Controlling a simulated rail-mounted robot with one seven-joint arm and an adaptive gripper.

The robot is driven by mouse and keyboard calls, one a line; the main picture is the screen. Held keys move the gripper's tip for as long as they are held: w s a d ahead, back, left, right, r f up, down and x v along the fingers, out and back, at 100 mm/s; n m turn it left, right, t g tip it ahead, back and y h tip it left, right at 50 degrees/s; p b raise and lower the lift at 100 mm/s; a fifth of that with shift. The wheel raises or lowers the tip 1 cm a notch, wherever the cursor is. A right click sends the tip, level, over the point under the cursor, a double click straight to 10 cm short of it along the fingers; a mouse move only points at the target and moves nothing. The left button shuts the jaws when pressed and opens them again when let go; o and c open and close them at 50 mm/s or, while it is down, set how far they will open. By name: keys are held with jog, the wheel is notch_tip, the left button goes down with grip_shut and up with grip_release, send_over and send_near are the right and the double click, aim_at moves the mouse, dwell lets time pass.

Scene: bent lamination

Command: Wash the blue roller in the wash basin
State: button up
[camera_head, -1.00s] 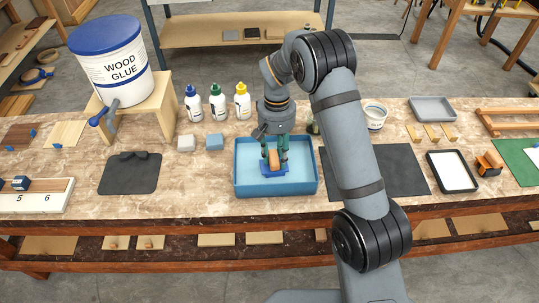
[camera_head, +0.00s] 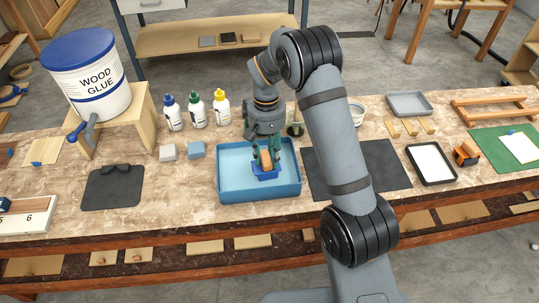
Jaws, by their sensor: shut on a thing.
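The wash basin (camera_head: 231,187) is a blue rectangular tub with a lighter blue floor, standing near the middle of the bench. My gripper (camera_head: 264,157) points down inside the basin's outline, its green fingers shut on the blue roller. The blue roller (camera_head: 265,174) shows a blue frame low between the fingers with a wooden-coloured part (camera_head: 266,160) standing above it. It is over the right half of the basin. I cannot tell whether the roller touches the basin floor.
A black mat (camera_head: 372,168) lies right of the basin, partly behind my arm. Grey and blue blocks (camera_head: 196,150) and several capped bottles (camera_head: 197,110) stand at the upper left. A glue bucket (camera_head: 90,80) sits on a wooden stand. A white-topped tray (camera_head: 431,162) lies at the right.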

jog(key=shift+s+a+r+p, duration=0.1)
jog(key=shift+a+r+p, duration=0.3)
jog(key=shift+r+p, duration=0.35)
jog(key=shift+w+a+r+p, duration=0.1)
jog(key=shift+a+r+p, duration=0.3)
jog(key=shift+r, duration=0.55)
jog(key=shift+s+a+r+p, duration=0.1)
jog(key=shift+a+r+p, duration=0.3)
jog(key=shift+r+p, duration=0.35)
notch_tip(320, 180, up, 5)
jog(key=p, duration=0.3)
jog(key=shift+r+p, duration=0.1)
jog(key=shift+p, duration=0.2)
